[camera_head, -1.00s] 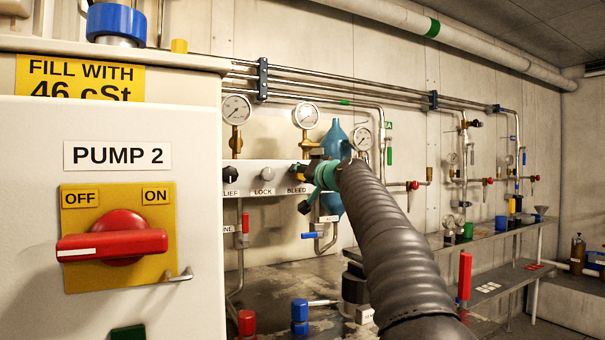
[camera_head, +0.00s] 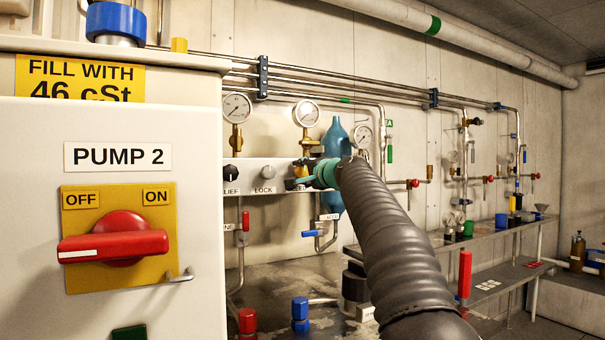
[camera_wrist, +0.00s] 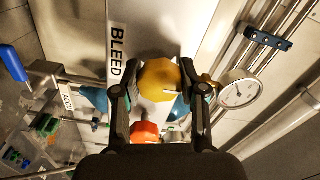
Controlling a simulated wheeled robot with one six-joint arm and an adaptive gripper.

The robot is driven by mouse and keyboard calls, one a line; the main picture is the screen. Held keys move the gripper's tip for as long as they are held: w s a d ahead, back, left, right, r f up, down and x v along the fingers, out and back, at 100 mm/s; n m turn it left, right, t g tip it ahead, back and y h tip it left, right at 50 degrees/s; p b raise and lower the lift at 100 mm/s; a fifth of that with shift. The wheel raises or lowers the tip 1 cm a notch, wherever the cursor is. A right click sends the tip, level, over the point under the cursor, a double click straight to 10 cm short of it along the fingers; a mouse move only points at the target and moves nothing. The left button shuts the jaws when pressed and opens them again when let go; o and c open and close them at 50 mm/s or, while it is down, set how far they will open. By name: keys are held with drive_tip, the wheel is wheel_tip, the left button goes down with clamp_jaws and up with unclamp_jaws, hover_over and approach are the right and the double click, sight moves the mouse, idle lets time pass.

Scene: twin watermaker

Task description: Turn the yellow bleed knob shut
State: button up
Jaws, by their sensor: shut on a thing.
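The yellow bleed knob (camera_wrist: 160,82) sits between the two fingers of my gripper (camera_wrist: 162,100) in the wrist view, and a finger touches it on each side. The BLEED label (camera_wrist: 117,55) is beside the knob on the pale panel. In the head view my gripper (camera_head: 298,178) is at the right part of the panel (camera_head: 250,190). There the gripper and my arm hide the knob and cover most of its label. The knob's pointer position is hard to read.
The black RELIEF knob (camera_head: 230,174) and grey LOCK knob (camera_head: 267,172) are left of my gripper. Gauges (camera_head: 306,114) stand above the panel, with a teal bottle (camera_head: 337,140) close behind. The PUMP 2 cabinet (camera_head: 190,240) fills the left foreground.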

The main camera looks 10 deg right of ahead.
idle(0.3)
drive_tip(key=o, duration=1.1)
drive_tip(key=shift+o, duration=0.2)
drive_tip(key=v, duration=1.2)
